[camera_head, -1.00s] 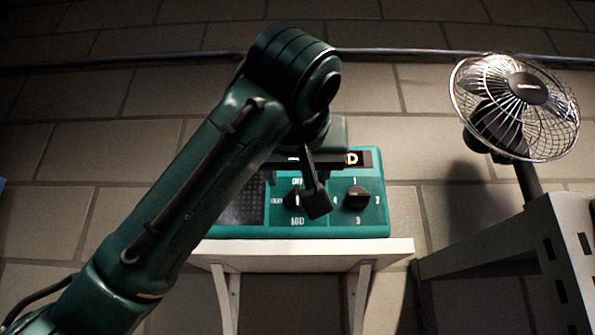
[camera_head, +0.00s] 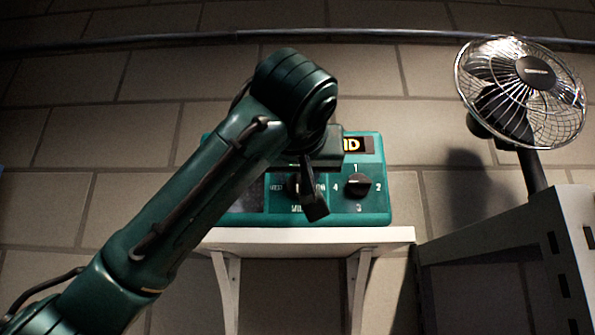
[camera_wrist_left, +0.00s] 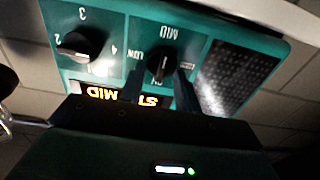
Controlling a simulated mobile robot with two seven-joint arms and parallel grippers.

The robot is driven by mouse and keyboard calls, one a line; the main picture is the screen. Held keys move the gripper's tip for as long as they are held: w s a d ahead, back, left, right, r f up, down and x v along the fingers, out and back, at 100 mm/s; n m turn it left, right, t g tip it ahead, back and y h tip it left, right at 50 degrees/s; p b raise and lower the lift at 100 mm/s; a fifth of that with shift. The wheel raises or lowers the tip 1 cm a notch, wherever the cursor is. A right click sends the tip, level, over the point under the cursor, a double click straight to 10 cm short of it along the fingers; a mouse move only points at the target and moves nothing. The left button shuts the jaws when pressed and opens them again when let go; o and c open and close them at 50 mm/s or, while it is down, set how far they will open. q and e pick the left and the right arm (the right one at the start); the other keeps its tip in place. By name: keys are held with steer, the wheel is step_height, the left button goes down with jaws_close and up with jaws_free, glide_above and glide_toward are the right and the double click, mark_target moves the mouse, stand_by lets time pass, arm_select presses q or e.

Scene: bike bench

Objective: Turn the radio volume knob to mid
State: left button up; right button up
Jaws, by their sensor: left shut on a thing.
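The green radio (camera_head: 375,209) stands on a white wall shelf. Its volume knob (camera_wrist_left: 160,62), the black one with MID and LOW printed around it, shows upside down in the left wrist view, and its light mark appears turned to MID. My left gripper (camera_wrist_left: 160,80) has a finger on each side of this knob and is shut on it. In the head view my left gripper (camera_head: 314,190) and arm cover much of the knob. The lit display (camera_wrist_left: 120,97) shows MID in yellow, partly hidden by a finger. My right gripper is not in view.
A second black knob (camera_head: 358,185) with numbers around it is close beside the gripper. The speaker grille (camera_wrist_left: 230,75) is on its other side. The shelf (camera_head: 380,236) lies below. A wire-cage fan (camera_head: 520,90) and a grey metal stand (camera_head: 490,240) are at the right.

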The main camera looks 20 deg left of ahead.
arm_select(q)
steer(key=c, duration=0.3)
steer(key=shift+f+n+b, duration=0.15)
steer(key=shift+n+b, duration=0.25)
steer(key=shift+b, duration=0.15)
steer(key=shift+a, duration=0.1)
steer(key=o, duration=1)
steer(key=shift+c, duration=0.2)
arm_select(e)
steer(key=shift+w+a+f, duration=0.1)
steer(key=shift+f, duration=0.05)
arm_select(q)
steer(key=shift+s, duration=0.1)
